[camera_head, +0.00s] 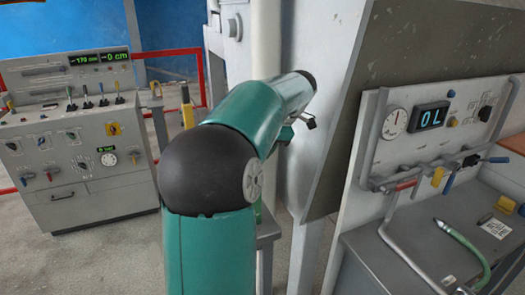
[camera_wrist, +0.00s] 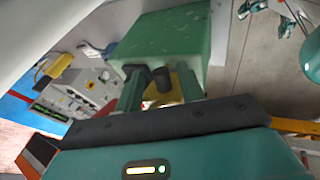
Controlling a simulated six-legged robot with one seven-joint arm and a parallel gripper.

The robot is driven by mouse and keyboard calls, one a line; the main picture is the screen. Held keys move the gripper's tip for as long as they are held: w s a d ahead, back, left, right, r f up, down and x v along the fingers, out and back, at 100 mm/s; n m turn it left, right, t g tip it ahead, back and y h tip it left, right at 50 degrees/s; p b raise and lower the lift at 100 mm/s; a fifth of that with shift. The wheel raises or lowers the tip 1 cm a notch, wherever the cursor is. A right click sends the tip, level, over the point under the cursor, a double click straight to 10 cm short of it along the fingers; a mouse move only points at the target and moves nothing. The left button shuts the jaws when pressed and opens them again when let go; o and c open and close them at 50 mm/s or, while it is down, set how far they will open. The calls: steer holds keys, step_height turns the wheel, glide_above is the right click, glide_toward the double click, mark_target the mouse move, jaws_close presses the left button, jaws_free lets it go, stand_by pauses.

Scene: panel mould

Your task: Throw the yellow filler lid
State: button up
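In the wrist view, the green fingers of my gripper (camera_wrist: 160,88) stand apart. A green box-shaped body (camera_wrist: 165,38) fills the view just beyond the fingertips; I cannot tell whether they touch it. A yellow surface (camera_wrist: 172,97) shows partly between the fingers, behind a dark rounded piece; I cannot tell whether it is the filler lid. In the head view, my arm hides most of my gripper. A yellow handle (camera_head: 438,176) hangs on the right-hand panel, between red and blue ones. No part is clearly marked as the lid.
A grey control console (camera_head: 75,175) with levers and a yellow switch (camera_head: 114,129) stands at the left. A sloping panel (camera_head: 335,90) rises close to my arm. A grey bench (camera_head: 415,255) at the right holds a green-handled tool (camera_head: 462,243). Red rails (camera_head: 170,53) run behind. Floor is free before the console.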

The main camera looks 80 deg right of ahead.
steer(key=v, duration=1)
steer(key=shift+s+r, duration=0.2)
steer(key=shift+r, duration=0.15)
steer(key=shift+a, duration=0.1)
steer(key=w+a+f+m+y, duration=0.1)
steer(key=w+a+f+m, duration=0.1)
steer(key=w+a, duration=1)
steer(key=w+a+f+m+y, duration=0.1)
steer(key=w+a+f, duration=0.1)
steer(key=w+a, duration=1.05)
steer(key=w+a+f+m, duration=0.15)
steer(key=w+a, duration=0.25)
steer(key=a, duration=0.4)
steer(key=w+a+f, duration=0.3)
steer(key=w+a, duration=0.2)
steer(key=a, duration=0.2)
steer(key=s+a+f, duration=0.2)
steer(key=a+f, duration=0.1)
steer(key=a, duration=0.4)
steer(key=s+a+f+m, duration=0.1)
steer(key=a+f, duration=0.3)
steer(key=a, duration=0.4)
steer(key=shift+s+a+f+t, duration=0.3)
steer(key=shift+s+a+t, duration=0.1)
steer(key=shift+s, duration=0.1)
steer(key=shift+d, duration=0.2)
